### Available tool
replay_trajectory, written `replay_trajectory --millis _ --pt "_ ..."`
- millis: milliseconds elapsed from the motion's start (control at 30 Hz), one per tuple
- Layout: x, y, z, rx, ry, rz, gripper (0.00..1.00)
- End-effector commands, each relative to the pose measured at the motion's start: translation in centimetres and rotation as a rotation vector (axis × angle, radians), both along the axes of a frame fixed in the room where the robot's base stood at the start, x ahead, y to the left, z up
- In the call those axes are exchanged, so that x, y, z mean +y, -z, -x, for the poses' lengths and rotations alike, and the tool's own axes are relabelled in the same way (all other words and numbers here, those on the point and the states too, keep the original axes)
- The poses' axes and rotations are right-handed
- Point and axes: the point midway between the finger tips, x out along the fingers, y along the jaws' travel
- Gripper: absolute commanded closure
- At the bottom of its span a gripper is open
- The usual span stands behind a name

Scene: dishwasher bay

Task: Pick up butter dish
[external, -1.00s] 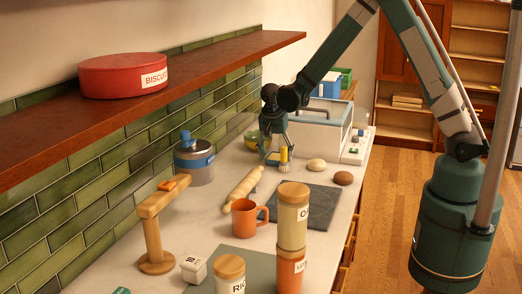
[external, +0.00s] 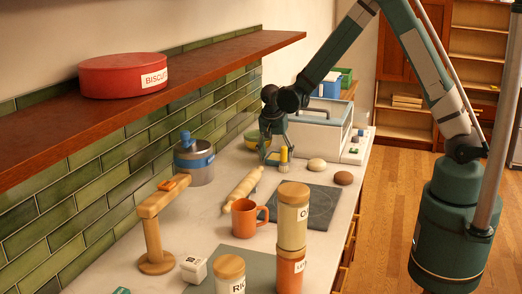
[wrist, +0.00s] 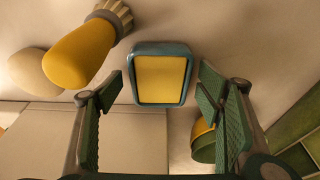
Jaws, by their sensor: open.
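The butter dish, a small blue-rimmed rectangular dish with a yellow face (wrist: 160,80), lies ahead between my gripper's fingers in the wrist view. In the external view, the dish (external: 272,159) shows as a small blue and yellow shape on the counter, partly hidden by the gripper. My gripper (wrist: 162,105) is open and empty, with one green-padded finger on each side of the dish's line. I cannot see either finger touching it. In the external view my gripper (external: 273,148) is low over the counter, at the dish.
A yellow-handled brush (wrist: 80,52) stands close beside the dish, left in the wrist view. A green and yellow bowl (wrist: 204,140) is near the right finger. A white bread bin (external: 318,128) is behind. A rolling pin (external: 244,187) and orange mug (external: 245,217) lie nearer.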

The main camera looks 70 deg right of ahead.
Motion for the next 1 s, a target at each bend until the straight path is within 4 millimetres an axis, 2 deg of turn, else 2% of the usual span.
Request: replay_trajectory --millis 67,333,767,1000 --pt "0.0 0.0 0.0 0.000 0.000 0.000 0.37" --pt "0.0 0.0 0.0 0.000 0.000 0.000 0.71" --pt "0.0 -0.2 0.0 0.000 0.000 0.000 0.71" --pt "0.0 -1.2 0.0 0.000 0.000 0.000 0.71"
